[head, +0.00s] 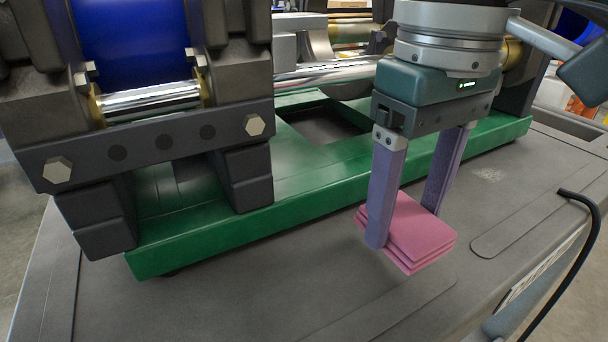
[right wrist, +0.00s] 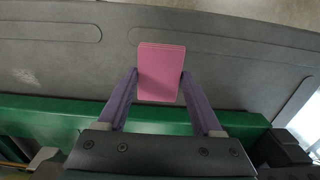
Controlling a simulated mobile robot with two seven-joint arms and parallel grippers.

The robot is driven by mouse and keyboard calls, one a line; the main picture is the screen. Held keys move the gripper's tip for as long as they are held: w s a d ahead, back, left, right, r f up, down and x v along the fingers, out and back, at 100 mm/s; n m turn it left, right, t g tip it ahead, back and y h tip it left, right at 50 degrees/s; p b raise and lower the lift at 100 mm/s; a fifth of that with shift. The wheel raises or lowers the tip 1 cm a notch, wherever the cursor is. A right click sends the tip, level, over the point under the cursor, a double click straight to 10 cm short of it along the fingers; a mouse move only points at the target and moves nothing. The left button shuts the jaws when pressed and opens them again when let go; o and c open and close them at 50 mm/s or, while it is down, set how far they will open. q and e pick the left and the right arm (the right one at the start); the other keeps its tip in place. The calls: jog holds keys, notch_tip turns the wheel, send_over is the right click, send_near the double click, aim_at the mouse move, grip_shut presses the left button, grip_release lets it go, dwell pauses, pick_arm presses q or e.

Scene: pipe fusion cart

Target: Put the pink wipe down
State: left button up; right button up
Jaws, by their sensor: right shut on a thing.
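The pink wipe (head: 418,234) is a folded, layered square pad. My right gripper (head: 406,226) has its two purple fingers on opposite sides of the wipe and is shut on it. The wipe is over the grey cart top (head: 330,290), just in front of the green frame; whether it touches the surface I cannot tell. In the right wrist view the wipe (right wrist: 161,73) sits between the fingertips (right wrist: 160,78), its outer part sticking out past them. My left gripper is not in view.
The green frame (head: 240,225) of the fusion machine runs behind the wipe, with dark clamp blocks (head: 160,145) at left. A black cable (head: 575,270) curves at the right edge. The cart top is clear in front and to the right.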

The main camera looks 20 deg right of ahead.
aim_at(405, 218)
jog(key=shift+f, duration=2.2)
jog(key=shift+b, duration=0.35)
jog(key=shift+f, duration=0.2)
jog(key=o, duration=1.2)
jog(key=shift+r, duration=0.1)
jog(key=shift+r, duration=0.45)
notch_tip(405, 218, up, 11)
jog(key=shift+r+p, duration=0.2)
jog(key=shift+p, duration=0.65)
